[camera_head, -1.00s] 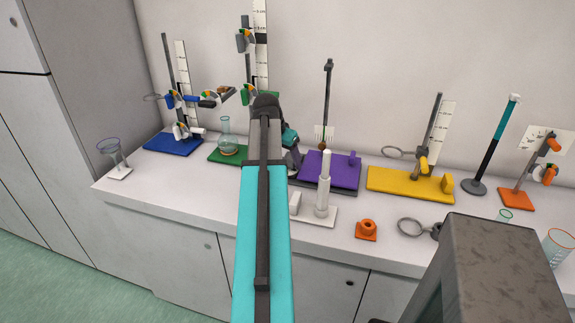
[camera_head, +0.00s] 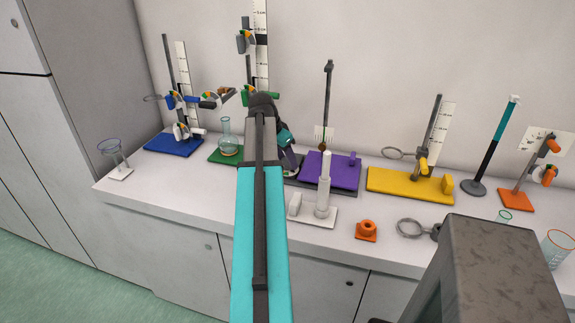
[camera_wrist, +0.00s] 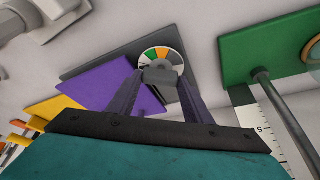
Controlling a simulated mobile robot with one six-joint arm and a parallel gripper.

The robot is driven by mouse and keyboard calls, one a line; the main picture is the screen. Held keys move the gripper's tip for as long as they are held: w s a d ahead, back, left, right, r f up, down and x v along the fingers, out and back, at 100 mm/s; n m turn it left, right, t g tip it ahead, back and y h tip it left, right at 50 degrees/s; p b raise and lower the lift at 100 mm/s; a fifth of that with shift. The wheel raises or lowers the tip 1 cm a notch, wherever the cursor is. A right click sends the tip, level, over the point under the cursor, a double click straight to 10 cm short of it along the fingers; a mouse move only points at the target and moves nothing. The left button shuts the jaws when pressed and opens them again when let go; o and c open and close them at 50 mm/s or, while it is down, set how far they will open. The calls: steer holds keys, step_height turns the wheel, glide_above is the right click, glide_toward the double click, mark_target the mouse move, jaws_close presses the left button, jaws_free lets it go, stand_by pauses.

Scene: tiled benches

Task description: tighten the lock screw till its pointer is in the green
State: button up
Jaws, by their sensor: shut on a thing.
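In the wrist view, a grey lock screw knob (camera_wrist: 160,75) sits between the two purple fingers of my gripper (camera_wrist: 161,84), which is shut on it. Behind the knob is a round dial (camera_wrist: 150,57) with green, orange, white and dark sectors. The knob covers the dial's lower part, and I cannot make out where the pointer stands. In the head view, my gripper (camera_head: 287,150) is partly hidden behind my arm, just left of the purple plate (camera_head: 335,178). The lock screw cannot be made out there.
A green base (camera_head: 222,158) with a flask (camera_head: 226,137) and a rod stand is close on the left. A white stand (camera_head: 323,190) and an orange block (camera_head: 366,231) are in front. A yellow stand (camera_head: 408,185) is on the right.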

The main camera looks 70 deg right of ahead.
steer(key=shift+m+g, duration=0.4)
steer(key=shift+m, duration=0.9)
steer(key=shift+d+y, duration=0.1)
steer(key=shift+y, duration=0.2)
steer(key=shift+w+m+g, duration=0.1)
steer(key=shift+m+g, duration=0.2)
steer(key=shift+m, duration=0.5)
steer(key=shift+m+y, duration=0.3)
steer(key=shift+m, duration=0.2)
steer(key=shift+p, duration=0.3)
